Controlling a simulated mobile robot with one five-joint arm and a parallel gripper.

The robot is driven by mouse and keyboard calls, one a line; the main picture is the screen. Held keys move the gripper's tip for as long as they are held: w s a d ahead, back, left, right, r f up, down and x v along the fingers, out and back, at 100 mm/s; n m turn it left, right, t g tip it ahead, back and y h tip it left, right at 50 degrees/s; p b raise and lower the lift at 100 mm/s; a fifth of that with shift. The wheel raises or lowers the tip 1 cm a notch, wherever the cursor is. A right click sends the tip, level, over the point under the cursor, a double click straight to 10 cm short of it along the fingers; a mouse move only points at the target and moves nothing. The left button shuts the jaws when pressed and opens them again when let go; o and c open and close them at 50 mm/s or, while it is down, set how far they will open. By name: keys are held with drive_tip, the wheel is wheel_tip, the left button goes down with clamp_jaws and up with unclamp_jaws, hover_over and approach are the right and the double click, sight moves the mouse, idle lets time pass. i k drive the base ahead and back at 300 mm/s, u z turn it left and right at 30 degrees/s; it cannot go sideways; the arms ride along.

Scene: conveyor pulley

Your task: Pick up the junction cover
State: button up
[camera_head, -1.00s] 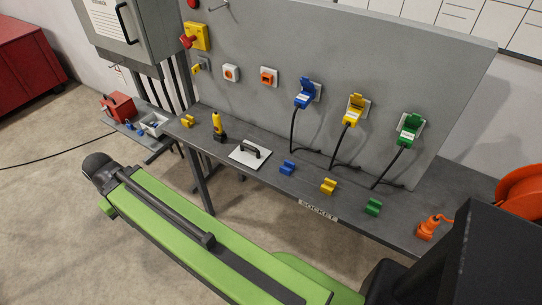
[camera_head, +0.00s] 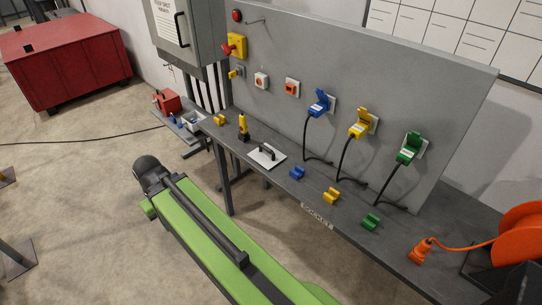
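The junction cover appears to be a flat white plate (camera_head: 262,157) with a black bar handle (camera_head: 267,152) on top. It lies flat on the grey bench (camera_head: 290,191), near its left part, with the handle facing up. Nothing touches the handle. My green and black arm crosses the lower middle of the picture, in front of the bench. No gripper fingers show, so I cannot see whether my gripper is open or shut.
A yellow and black tool (camera_head: 243,127) stands left of the plate. Blue (camera_head: 297,173), yellow (camera_head: 331,196) and green (camera_head: 370,222) clips lie to its right. A grey panel (camera_head: 440,110) with sockets and hanging cables rises behind. An orange reel (camera_head: 520,235) sits at right.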

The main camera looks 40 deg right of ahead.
sight(266, 155)
drive_tip(key=u, duration=0.1)
drive_tip(key=i, duration=0.9)
drive_tip(key=z, duration=0.1)
